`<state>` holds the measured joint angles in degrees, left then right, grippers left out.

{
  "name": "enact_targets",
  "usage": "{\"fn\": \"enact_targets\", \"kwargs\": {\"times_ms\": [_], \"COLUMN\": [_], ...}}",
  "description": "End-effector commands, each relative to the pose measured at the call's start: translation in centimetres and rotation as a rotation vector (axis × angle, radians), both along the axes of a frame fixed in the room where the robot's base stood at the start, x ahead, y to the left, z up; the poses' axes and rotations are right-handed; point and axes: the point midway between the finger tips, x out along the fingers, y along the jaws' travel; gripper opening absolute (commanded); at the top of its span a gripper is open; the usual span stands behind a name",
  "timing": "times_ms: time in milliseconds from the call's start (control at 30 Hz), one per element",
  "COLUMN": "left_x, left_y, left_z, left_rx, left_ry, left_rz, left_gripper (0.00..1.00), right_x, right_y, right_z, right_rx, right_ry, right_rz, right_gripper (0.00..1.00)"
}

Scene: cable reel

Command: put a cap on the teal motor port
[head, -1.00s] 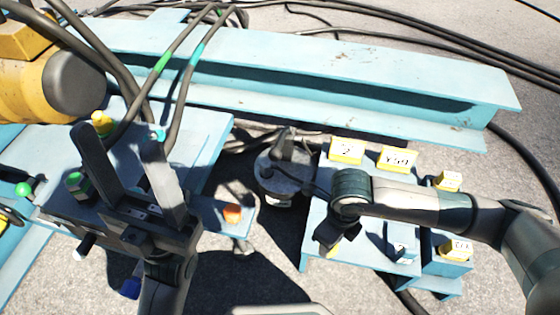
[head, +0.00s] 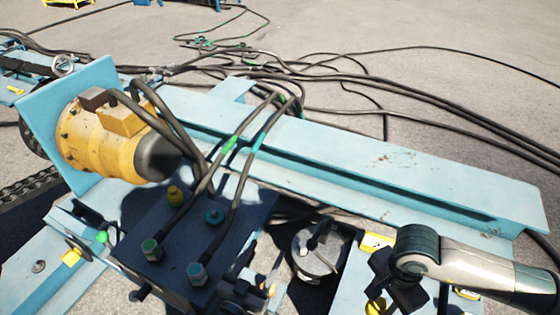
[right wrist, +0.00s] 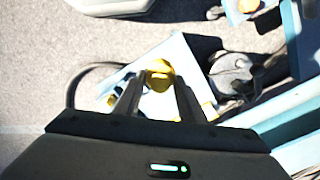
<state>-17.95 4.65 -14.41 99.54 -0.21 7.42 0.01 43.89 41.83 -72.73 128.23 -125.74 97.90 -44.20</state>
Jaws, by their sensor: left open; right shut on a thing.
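The teal motor port (head: 214,216) is a short teal stub on the dark block beside the yellow motor (head: 95,140). A yellow cap (head: 175,195) sits behind and left of it. My left gripper (head: 258,268) is open at the bottom middle, right of the block, with its outline partly lost in shadow. My right gripper (head: 384,284) is at lower right, above the blue cap stand. In the right wrist view its fingers (right wrist: 155,92) are shut on a yellow cap (right wrist: 160,72), apart from the port.
Hoses with green and teal bands run to a green fitting (head: 152,250) and a teal fitting (head: 197,275) in front of the port. A long blue beam (head: 370,165) lies behind. A grey round device (head: 318,248) stands between block and stand.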

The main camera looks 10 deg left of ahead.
Motion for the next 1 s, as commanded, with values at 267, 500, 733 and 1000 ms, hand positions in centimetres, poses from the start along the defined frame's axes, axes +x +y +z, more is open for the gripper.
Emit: {"fn": "enact_targets", "kwargs": {"times_ms": [267,500,733,1000], "left_x": [-6.6,-15.4,-21.7,-23.5], "left_y": [2.6,5.2,6.8,7.3], "left_z": [-10.8,-17.8,-20.9,-21.9], "left_rx": [0.109,0.183,0.224,0.235], "left_ry": [0.455,0.79,0.984,1.037], "left_rz": [0.024,0.04,0.049,0.052], "left_gripper": [0.58,0.58,0.58,0.58], "right_x": [0.6,1.0,1.2,1.2], "right_y": [-1.2,-2.0,-2.4,-2.5], "right_z": [8.0,12.8,15.1,15.5], "right_rx": [0.001,0.002,0.003,0.004], "right_ry": [0.0,0.003,0.002,0.002], "right_rz": [0.43,0.754,0.946,1.001], "right_gripper": [0.1,0.1,0.1,0.1]}}
